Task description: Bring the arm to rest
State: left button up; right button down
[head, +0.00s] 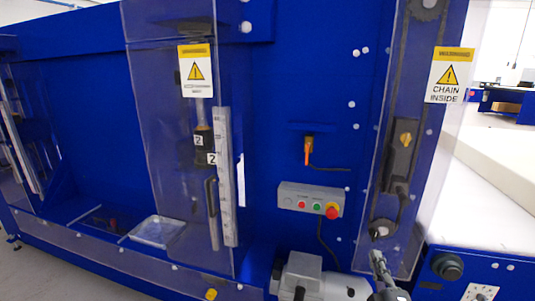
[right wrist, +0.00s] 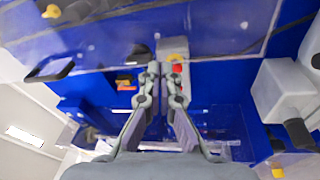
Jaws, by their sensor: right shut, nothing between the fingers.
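My right gripper (head: 377,257) is at the bottom right of the head view, in front of the blue machine (head: 330,90). In the right wrist view its two fingers (right wrist: 161,72) meet at the tips, with nothing between them. A grey control box (head: 311,199) with small buttons and a red knob sits to the left of the gripper in the head view. In the right wrist view the box (right wrist: 184,50) shows just beyond the fingertips. I cannot tell whether they touch it. My left gripper is not in view.
A clear chain guard (head: 418,160) with a warning label (head: 450,75) stands close behind the right gripper. A clear door (head: 165,130) with a handle (head: 212,212) is left of the box. A grey motor housing (head: 303,270) is below it. White foam blocks (head: 490,190) lie at the right.

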jog(key=s+d+f+m+g+h, duration=0.3)
jog(key=s+d+f+m+g, duration=0.1)
jog(key=f+m, duration=0.25)
jog(key=s+a+f+m+g+y, duration=0.2)
jog(key=s+a+f+m+g, duration=0.15)
jog(key=s+f+g, duration=0.4)
jog(key=s+a+f+m+g+y, duration=0.25)
jog(key=s+a+f+g, duration=0.2)
jog(key=s+f, duration=0.55)
jog(key=s+d+f+m+g, duration=0.1)
jog(key=s+d+f, duration=0.1)
jog(key=f, duration=0.9)
jog(key=s+d+f, duration=0.1)
jog(key=d+f, duration=0.1)
jog(key=f, duration=0.9)
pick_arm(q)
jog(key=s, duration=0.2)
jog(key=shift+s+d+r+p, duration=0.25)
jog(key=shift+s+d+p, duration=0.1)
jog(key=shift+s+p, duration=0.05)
pick_arm(e)
jog(key=s+f+g, duration=0.1)
jog(key=s+f, duration=1.6)
jog(key=s, duration=0.2)
jog(key=shift+d+g, duration=0.3)
jog(key=shift+d, duration=0.1)
